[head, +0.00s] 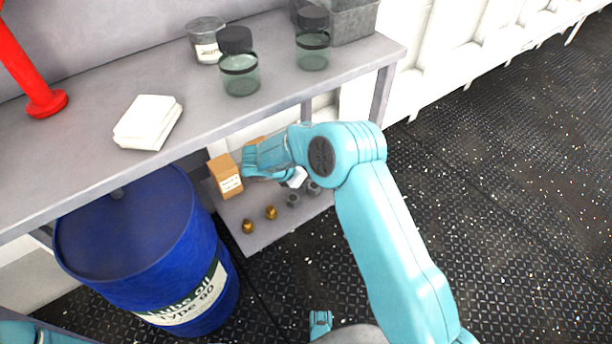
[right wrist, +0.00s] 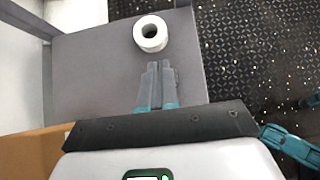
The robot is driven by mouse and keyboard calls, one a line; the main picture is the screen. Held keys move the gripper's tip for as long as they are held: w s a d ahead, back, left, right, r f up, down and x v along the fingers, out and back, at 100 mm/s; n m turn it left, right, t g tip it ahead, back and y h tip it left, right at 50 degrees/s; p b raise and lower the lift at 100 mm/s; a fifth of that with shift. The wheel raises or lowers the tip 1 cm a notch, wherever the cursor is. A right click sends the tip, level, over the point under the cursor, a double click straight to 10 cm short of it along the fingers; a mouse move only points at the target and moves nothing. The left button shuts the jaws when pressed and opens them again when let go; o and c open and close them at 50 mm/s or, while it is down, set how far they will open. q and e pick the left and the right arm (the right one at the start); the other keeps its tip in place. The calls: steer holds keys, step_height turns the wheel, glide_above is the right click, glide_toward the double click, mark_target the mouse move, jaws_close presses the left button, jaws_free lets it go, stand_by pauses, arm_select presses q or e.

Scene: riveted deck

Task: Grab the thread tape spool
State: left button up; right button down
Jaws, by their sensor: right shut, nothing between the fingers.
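The thread tape spool (right wrist: 151,33), a white ring-shaped roll with a dark hole, sits on the grey lower shelf in the right wrist view. My right gripper (right wrist: 159,68) is shut and empty; its fingertips point toward the spool, with a small gap in the picture between them. In the head view my right arm reaches to the lower shelf beside a cardboard box, and its fingertips are hidden. A small white patch shows by the wrist there; I cannot tell whether it is the spool. My left gripper is not in view.
On the lower shelf (head: 250,244) are a cardboard box (head: 225,177), brass fittings (head: 270,212) and grey fittings (head: 293,200). The bench top (head: 190,88) above holds jars (head: 240,75) and folded white cloths (head: 147,122). A blue drum (head: 140,250) stands at left.

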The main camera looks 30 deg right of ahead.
steer(key=b+x, duration=0.1)
steer(key=x, duration=0.4)
steer(key=shift+s+f, duration=0.1)
steer(key=shift+f, duration=0.1)
steer(key=shift+d+f+b, duration=0.35)
steer(key=shift+d+f, duration=0.1)
steer(key=shift+d, duration=0.1)
steer(key=d, duration=0.4)
steer(key=shift+w, duration=0.25)
steer(key=shift+a, duration=0.1)
